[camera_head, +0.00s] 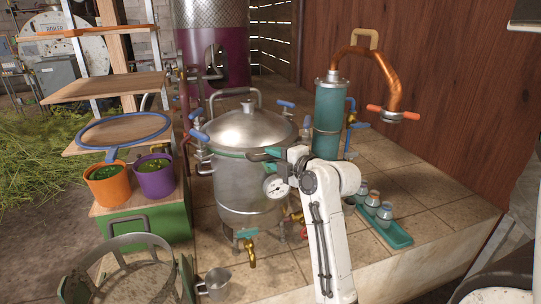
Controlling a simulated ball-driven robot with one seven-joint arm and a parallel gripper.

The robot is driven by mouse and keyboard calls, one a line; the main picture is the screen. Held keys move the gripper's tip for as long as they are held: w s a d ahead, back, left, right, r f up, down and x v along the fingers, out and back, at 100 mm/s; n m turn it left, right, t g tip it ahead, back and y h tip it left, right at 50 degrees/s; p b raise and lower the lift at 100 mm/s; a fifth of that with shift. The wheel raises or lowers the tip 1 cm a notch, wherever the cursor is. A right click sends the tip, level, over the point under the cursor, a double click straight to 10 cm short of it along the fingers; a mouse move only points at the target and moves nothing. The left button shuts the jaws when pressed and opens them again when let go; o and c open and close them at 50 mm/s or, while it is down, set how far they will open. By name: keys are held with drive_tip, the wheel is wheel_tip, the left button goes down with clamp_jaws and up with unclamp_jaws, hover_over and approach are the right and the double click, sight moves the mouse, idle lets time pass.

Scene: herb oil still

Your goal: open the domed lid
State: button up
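The domed lid (250,128) is a shiny metal dome with a small knob on top. It sits closed on the metal still pot (245,190) in the middle of the head view. Blue-handled clamps (285,104) stand around its rim. A grey arched bar (232,92) rises behind the lid. My gripper (260,155) is at the front right of the lid's rim, at the end of my white arm. Its dark and teal parts overlap the rim in the picture. I cannot tell whether it touches the rim, or whether its fingers are open or shut.
A pressure gauge (275,187) and a brass tap (251,252) are on the pot's front. A teal condenser (328,118) with a copper pipe stands behind right. A teal tray (388,230) of bottles is at right. Orange (108,190) and purple (155,180) buckets stand left.

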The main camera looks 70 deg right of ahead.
drive_tip(key=shift+w+d+f, duration=0.1)
drive_tip(key=shift+w+d, duration=0.25)
drive_tip(key=shift+w, duration=0.25)
drive_tip(key=shift+c, duration=0.2)
clamp_jaws()
